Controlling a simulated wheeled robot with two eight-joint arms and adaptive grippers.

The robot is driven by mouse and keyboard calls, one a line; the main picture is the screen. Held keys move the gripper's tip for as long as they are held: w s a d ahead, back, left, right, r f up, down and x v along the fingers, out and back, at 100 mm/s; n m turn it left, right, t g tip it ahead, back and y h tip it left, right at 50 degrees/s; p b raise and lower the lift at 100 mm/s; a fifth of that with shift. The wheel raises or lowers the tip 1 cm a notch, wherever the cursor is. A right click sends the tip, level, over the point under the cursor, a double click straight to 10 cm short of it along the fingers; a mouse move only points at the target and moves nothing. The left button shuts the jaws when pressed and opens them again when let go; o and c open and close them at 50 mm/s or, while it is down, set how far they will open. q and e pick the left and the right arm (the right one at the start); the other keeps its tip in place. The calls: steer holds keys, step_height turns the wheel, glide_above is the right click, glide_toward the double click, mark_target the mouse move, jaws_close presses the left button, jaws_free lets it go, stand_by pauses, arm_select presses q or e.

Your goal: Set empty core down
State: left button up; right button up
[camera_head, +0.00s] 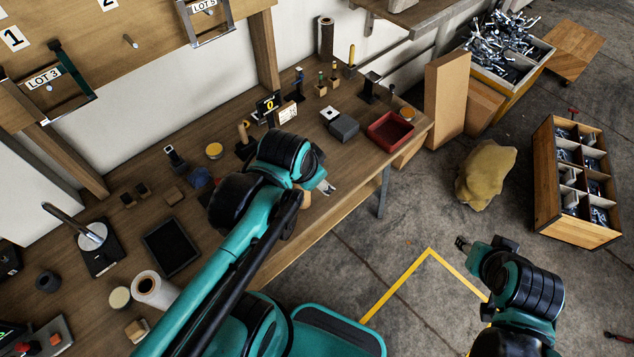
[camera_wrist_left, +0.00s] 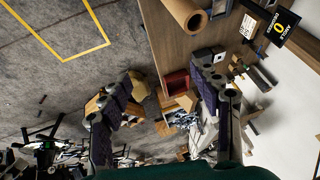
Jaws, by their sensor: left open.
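A brown cardboard core (camera_wrist_left: 182,14) shows at the top of the left wrist view, its hollow end visible, over the wooden bench (camera_wrist_left: 160,50) close to its edge. A tan piece beside my left gripper (camera_head: 322,188) in the head view may be this core, but the arm hides most of it. In the left wrist view my left gripper (camera_wrist_left: 165,75) has its fingers wide apart, with nothing held between them. The core is beyond the fingertips. My right gripper (camera_head: 462,243) hangs over the floor at the lower right, its fingers too small to judge.
A white roll (camera_head: 158,292) stands at the bench's near left. A dark tube (camera_head: 326,38) stands at the back. A red tray (camera_head: 390,131) and a grey box (camera_head: 344,128) lie at the right end. A yellow sack (camera_head: 487,175) and a compartment crate (camera_head: 545,188) sit on the floor.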

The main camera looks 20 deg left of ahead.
arm_select(q)
steer(key=n, duration=0.1)
steer(key=s+d+n+t, duration=0.1)
steer(key=n, duration=0.1)
steer(key=s+n, duration=0.1)
steer(key=shift+s+d+n+t, duration=0.1)
steer(key=shift+d+n+t, duration=0.2)
steer(key=shift+d+n, duration=0.1)
steer(key=shift+f, duration=0.1)
